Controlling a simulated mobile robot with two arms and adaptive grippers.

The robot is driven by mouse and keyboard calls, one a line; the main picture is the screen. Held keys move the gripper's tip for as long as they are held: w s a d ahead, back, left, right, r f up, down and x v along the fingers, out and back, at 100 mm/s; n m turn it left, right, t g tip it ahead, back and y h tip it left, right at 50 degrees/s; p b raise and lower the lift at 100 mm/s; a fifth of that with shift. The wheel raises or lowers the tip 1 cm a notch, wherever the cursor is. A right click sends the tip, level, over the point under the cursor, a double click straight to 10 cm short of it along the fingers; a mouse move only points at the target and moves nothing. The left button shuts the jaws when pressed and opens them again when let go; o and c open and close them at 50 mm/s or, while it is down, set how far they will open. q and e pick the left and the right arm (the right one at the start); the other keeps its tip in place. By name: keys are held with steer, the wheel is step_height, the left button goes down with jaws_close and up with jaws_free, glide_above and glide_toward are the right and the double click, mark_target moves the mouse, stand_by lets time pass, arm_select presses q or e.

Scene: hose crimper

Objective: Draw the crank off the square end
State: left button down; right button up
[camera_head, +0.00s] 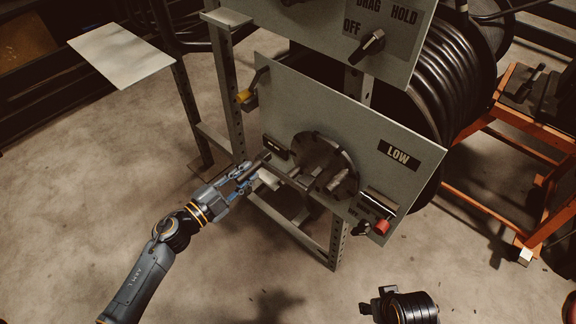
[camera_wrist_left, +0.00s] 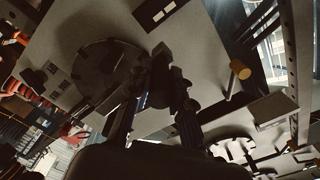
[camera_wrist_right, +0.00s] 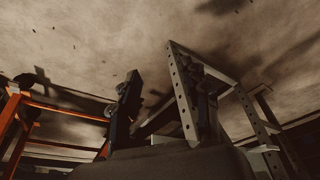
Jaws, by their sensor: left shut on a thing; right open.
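The crank (camera_head: 292,181) is a grey arm at the round dark hub plate (camera_head: 325,150) on the front of the lower panel (camera_head: 285,100). My left gripper (camera_head: 255,176) is shut on the crank's outer end, left of the hub plate. In the left wrist view the left fingers (camera_wrist_left: 165,85) close on a dark part in front of the round plate (camera_wrist_left: 105,68). Whether the crank still sits on the square end is hidden. My right gripper (camera_wrist_right: 165,110) is open and empty in the right wrist view, pointing towards floor and frame.
A red knob (camera_head: 382,227) and a black switch sit at the panel's lower right. A yellow-tipped lever (camera_head: 244,96) stands out at its upper left. A hose reel (camera_head: 440,85) is behind, an orange cart (camera_head: 500,150) at right. Floor is clear in front.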

mark_target(236, 180)
arm_select(q)
steer(key=shift+s+a, duration=0.1)
arm_select(e)
steer(key=shift+w+r, duration=0.1)
arm_select(q)
steer(key=shift+s+a+r, duration=0.1)
steer(key=shift+s+a, duration=0.35)
steer(key=shift+s, duration=0.15)
steer(key=shift+s+a, duration=0.25)
steer(key=shift+s, duration=0.05)
arm_select(e)
steer(key=shift+f, duration=0.75)
arm_select(q)
steer(key=shift+s+a+p, duration=0.2)
steer(key=shift+s+p, duration=0.05)
steer(key=shift+p, duration=0.05)
arm_select(e)
steer(key=shift+f, duration=0.25)
arm_select(q)
steer(key=shift+s, duration=0.1)
arm_select(e)
steer(key=shift+f, duration=0.15)
arm_select(q)
steer(key=shift+r, duration=0.1)
